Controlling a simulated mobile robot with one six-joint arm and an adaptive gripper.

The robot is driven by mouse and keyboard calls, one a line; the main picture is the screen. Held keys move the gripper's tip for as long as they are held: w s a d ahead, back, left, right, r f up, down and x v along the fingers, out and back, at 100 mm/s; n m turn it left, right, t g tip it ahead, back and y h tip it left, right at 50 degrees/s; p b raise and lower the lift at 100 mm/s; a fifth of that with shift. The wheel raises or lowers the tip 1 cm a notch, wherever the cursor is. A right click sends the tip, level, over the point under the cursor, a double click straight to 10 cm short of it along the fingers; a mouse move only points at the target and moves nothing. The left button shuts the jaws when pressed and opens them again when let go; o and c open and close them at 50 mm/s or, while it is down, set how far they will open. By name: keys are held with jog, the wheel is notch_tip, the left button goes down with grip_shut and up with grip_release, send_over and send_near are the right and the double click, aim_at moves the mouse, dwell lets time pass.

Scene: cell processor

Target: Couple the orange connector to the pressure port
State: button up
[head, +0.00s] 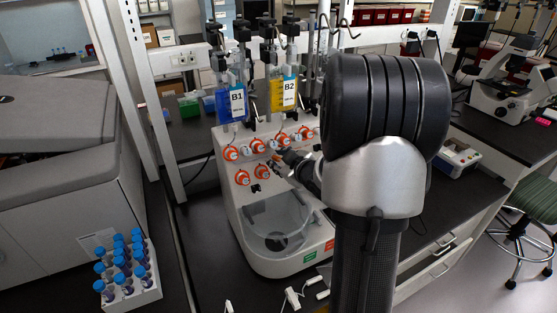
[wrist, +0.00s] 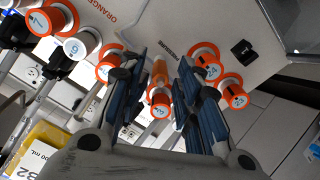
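The orange connector (wrist: 160,71) is a small orange cylinder at the white cell processor's panel, just below the printed PRESSURE label (wrist: 173,48) in the wrist view. My gripper (wrist: 163,62) has its two blue-padded fingers apart, one on each side of the connector, with visible gaps. It looks open, not clamped on it. The pressure port itself is hidden behind or under the connector, so I cannot tell whether the two are seated together. In the head view my gripper (head: 284,166) is at the processor's front panel, partly hidden by my arm.
Several orange-ringed numbered knobs (wrist: 234,97) stand close around my fingers. A black fitting (wrist: 244,52) is to the right. The blue B1 bag (head: 231,103) and yellow B2 bag (head: 284,94) hang above the processor (head: 262,256). A tube rack (head: 148,295) stands at lower left.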

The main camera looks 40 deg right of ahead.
jog(key=v, duration=1.1)
dwell(0.6)
